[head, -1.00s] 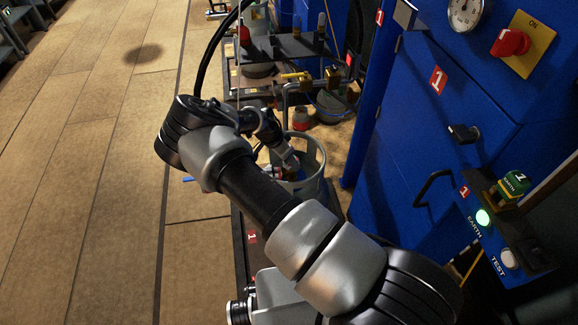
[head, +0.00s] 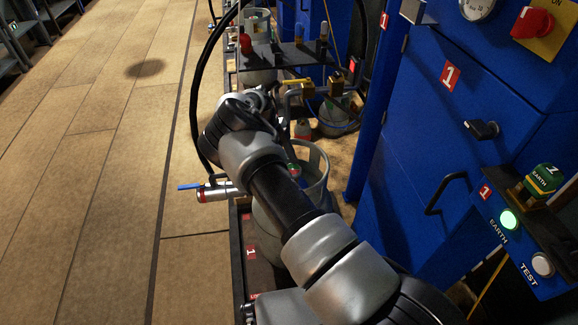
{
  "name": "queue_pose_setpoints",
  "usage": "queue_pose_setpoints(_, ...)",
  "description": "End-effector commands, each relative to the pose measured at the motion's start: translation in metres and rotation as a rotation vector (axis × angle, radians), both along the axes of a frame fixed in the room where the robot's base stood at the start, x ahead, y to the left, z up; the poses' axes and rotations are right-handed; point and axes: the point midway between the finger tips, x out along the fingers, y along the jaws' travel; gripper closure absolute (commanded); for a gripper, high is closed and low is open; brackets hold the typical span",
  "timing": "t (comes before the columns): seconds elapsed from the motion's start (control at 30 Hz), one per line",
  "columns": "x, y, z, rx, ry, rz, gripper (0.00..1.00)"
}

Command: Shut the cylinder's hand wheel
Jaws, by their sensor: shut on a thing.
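A grey gas cylinder (head: 318,190) with an open ring collar stands beside the blue cabinet, partly behind my arm. Inside the collar, at the edge of my arm, a small green and red part (head: 294,171) shows; it may be the hand wheel, but most of it is covered. My arm crosses the middle of the head view and bends down behind itself. My gripper's fingers are hidden behind the arm, so their contact with the wheel does not show.
A blue-handled valve (head: 207,190) sticks out left of the cylinder. The blue cabinet (head: 420,140) with a black handle and a lit earth button (head: 508,220) closes off the right. Pipes with a yellow-handled valve (head: 299,82) stand behind. The floor at left is clear.

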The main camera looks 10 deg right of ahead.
Motion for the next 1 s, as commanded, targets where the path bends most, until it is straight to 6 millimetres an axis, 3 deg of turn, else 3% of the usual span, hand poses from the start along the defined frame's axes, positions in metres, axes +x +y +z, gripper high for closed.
queue_pose_setpoints(1.0,0.0074,-0.0084,-0.0026,0.006,-0.002,-0.911,0.73)
